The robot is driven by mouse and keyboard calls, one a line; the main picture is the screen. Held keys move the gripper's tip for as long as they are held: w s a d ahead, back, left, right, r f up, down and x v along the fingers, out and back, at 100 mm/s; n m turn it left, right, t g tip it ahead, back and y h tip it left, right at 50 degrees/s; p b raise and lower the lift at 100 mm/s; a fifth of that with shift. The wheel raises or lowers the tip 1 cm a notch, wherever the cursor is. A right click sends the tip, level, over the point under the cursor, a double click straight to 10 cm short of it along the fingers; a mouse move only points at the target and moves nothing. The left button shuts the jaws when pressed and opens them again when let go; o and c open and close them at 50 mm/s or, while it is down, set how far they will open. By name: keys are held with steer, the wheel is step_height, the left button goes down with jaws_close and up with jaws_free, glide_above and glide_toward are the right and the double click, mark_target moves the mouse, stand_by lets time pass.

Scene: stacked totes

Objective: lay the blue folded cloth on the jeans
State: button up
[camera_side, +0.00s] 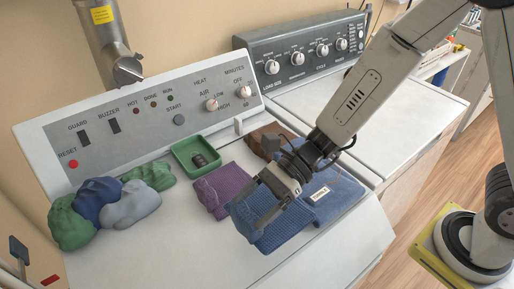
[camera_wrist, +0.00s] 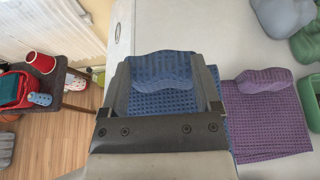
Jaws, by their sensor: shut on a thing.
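The blue folded cloth (camera_side: 272,232) has a waffle weave and a raised ridge. My gripper (camera_side: 272,203) is shut on that ridge; the wrist view shows the cloth (camera_wrist: 163,72) between its two fingers (camera_wrist: 163,92). The cloth is left of and partly in front of the jeans (camera_side: 345,192) in the side view. I cannot tell whether its underside touches the surface. The jeans are a flat blue folded piece with a pale label, partly hidden by my gripper.
A purple folded cloth (camera_side: 222,188) lies close to the left. A green tray (camera_side: 182,153) with a dark item and a brown folded piece (camera_side: 262,138) are behind. Crumpled green, blue and grey cloths (camera_side: 130,208) lie left. The white top (camera_side: 165,250) is clear at front.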

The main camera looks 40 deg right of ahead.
mark_target(266, 210)
steer(key=shift+f, duration=2.25)
steer(key=shift+f, duration=1.75)
steer(key=shift+f, duration=0.1)
steer(key=o, duration=1.2)
steer(key=shift+c, duration=0.2)
steer(key=shift+d, duration=0.1)
steer(key=v, duration=1.2)
